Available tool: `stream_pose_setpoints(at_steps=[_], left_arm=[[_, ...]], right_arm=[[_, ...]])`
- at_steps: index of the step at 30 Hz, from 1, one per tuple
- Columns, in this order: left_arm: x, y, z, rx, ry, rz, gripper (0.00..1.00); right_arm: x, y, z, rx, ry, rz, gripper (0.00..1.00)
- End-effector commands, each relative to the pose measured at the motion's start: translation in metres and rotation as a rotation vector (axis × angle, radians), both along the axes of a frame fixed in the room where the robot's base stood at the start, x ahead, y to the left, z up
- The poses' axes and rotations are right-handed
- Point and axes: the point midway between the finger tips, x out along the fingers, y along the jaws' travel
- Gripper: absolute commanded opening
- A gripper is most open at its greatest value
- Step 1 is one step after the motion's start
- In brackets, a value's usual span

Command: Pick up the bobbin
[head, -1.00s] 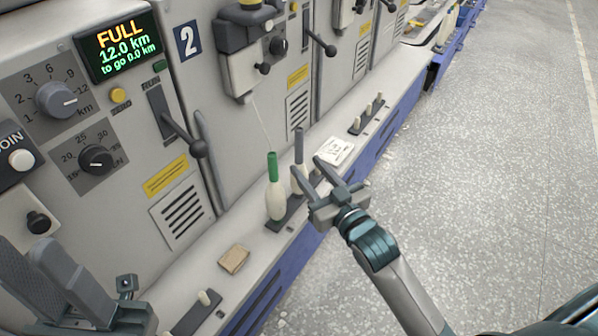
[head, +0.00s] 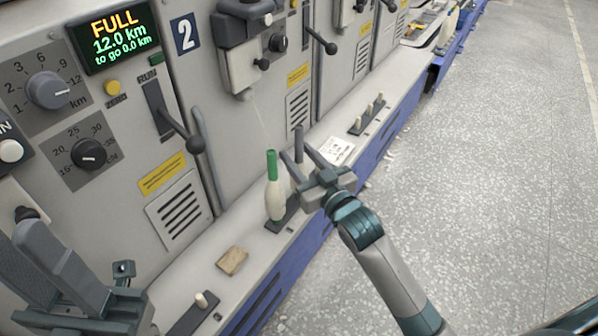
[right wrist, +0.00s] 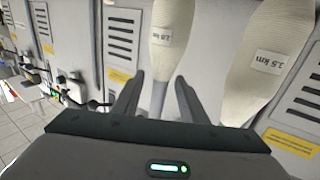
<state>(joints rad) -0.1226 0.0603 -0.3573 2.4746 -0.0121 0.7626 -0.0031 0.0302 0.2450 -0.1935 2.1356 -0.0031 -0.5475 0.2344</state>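A cream bobbin with a green tube top (head: 275,198) stands upright on a dark holder on the machine's ledge. A second bobbin with a grey tube top (head: 298,138) stands behind it, its cream body mostly hidden by my right gripper. My right gripper (head: 296,152) is open at this grey-topped bobbin. In the right wrist view, a grey tube (right wrist: 158,98) shows between the open fingers (right wrist: 158,90), under a cream body labelled 2.8 km; contact cannot be told.
A brown block (head: 232,261) and a white paper card (head: 338,150) lie on the ledge. Holders with short pegs (head: 368,115) stand farther along, and another (head: 198,303) nearer. The machine's panel, with levers and a FULL display (head: 115,38), rises behind. The floor at right is clear.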

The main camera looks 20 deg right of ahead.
Motion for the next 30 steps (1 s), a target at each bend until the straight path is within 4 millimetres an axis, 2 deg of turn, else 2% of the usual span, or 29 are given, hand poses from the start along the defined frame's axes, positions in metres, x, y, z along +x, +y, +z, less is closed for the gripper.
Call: stream_pose_setpoints(at_steps=[14, 19, 30], left_arm=[[0.0, -0.0002, -0.0003, -0.01, 0.005, -0.002, 0.31], [0.0011, -0.0001, -0.0037, -0.001, 0.015, 0.001, 0.31], [0.0012, -0.0003, -0.0018, 0.009, 0.009, 0.001, 0.31]], right_arm=[[0.0006, 0.0003, 0.0003, 0.0, 0.0, 0.0, 0.39], [0.0006, 0.0003, 0.0002, 0.0, 0.0, 0.0, 0.01], [0.0006, 0.0002, 0.0031, 0.0, -0.001, 0.0, 0.0]])
